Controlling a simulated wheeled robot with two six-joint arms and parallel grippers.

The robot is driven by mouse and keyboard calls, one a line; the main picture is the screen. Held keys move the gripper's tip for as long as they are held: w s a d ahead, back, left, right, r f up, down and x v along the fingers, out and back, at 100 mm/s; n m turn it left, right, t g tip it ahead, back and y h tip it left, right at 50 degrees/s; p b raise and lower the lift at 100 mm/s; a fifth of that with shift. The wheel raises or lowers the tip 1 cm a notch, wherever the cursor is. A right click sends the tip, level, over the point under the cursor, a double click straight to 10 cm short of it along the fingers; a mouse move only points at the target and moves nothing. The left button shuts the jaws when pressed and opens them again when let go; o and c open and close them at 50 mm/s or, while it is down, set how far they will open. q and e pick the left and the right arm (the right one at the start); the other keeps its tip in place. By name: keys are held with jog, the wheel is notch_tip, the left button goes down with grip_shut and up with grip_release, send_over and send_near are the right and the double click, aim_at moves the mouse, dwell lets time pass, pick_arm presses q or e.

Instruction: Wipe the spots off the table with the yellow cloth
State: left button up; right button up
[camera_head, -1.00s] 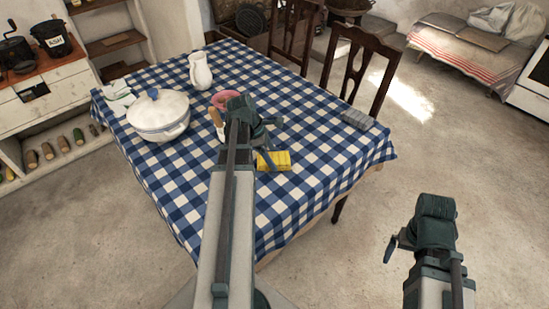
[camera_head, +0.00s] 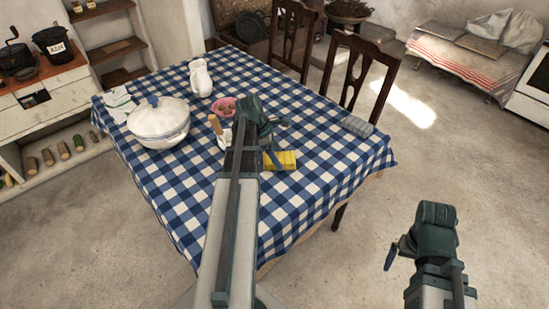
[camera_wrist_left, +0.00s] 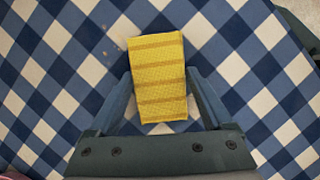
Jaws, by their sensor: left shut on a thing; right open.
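The yellow cloth (camera_head: 286,160) is a folded, striped block on the blue-and-white checked tablecloth (camera_head: 330,170), near the middle of the table. It also shows in the left wrist view (camera_wrist_left: 158,65). My left gripper (camera_head: 276,158) is shut on the cloth, with one finger along each side of it (camera_wrist_left: 158,80). The cloth appears to lie against the tablecloth. My right gripper (camera_head: 391,256) is open and empty, off the table above the floor at the right.
A white tureen (camera_head: 158,123), a white jug (camera_head: 201,78), a pink bowl (camera_head: 224,106) and a wooden-handled tool (camera_head: 215,126) stand left of and beyond my left gripper. A grey folded cloth (camera_head: 357,126) lies near the right edge. Dark chairs (camera_head: 362,80) stand behind the table.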

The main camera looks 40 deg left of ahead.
aim_at(287, 153)
pick_arm(q)
jog(key=shift+w+d, duration=0.2)
jog(key=shift+w, duration=0.7)
jog(key=shift+w+d, duration=0.2)
jog(key=shift+w, duration=0.65)
jog(key=shift+w+d, duration=0.15)
jog(key=shift+w, duration=0.8)
jog(key=shift+w+d, duration=0.15)
jog(key=shift+w, duration=0.75)
jog(key=shift+w+d, duration=0.15)
jog(key=shift+w, duration=0.7)
jog(key=shift+w+d, duration=0.15)
jog(key=shift+w, duration=0.7)
